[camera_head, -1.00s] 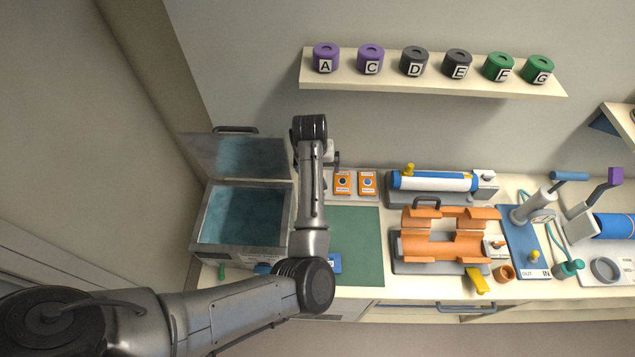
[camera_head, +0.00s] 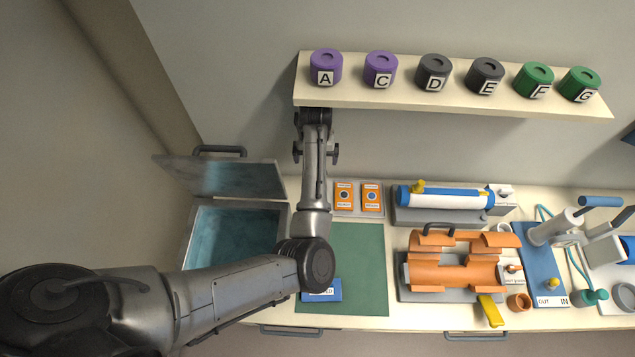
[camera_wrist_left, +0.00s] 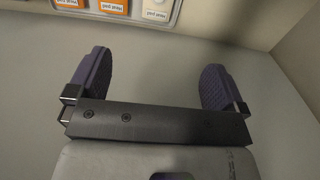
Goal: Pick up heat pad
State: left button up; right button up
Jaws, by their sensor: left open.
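Two orange packets, likely the heat pads, lie side by side in a pale tray (camera_head: 358,212) at the back of the counter: a left one (camera_head: 344,197) and a right one (camera_head: 372,198). My left gripper (camera_head: 316,153) is open and empty, left of and behind the tray, close to the wall. In the left wrist view its purple fingers (camera_wrist_left: 155,82) are spread wide with nothing between them. The orange packets show at that view's top edge, beyond the fingers. My right gripper is not in view.
An open metal box (camera_head: 235,238) with a raised lid (camera_head: 222,178) stands left of my arm. A shelf (camera_head: 450,98) with lettered jars hangs above. An orange cradle (camera_head: 455,272) stands right of the green mat (camera_head: 362,260). A blue card (camera_head: 322,291) lies on the mat.

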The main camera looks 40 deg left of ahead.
pick_arm(q)
notch_tip(320, 180, down, 16)
jog(key=b, duration=0.6)
jog(key=shift+w+a, duration=0.1)
jog(key=shift+w, duration=0.05)
notch_tip(320, 180, down, 4)
jog(key=shift+r, duration=0.15)
jog(key=shift+f, duration=0.75)
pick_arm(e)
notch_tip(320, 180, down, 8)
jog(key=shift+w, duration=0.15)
pick_arm(q)
jog(key=shift+c, duration=0.4)
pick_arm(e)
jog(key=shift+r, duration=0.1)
pick_arm(q)
jog(key=c, duration=1)
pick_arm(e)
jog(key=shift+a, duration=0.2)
pick_arm(q)
jog(key=shift+r, duration=0.15)
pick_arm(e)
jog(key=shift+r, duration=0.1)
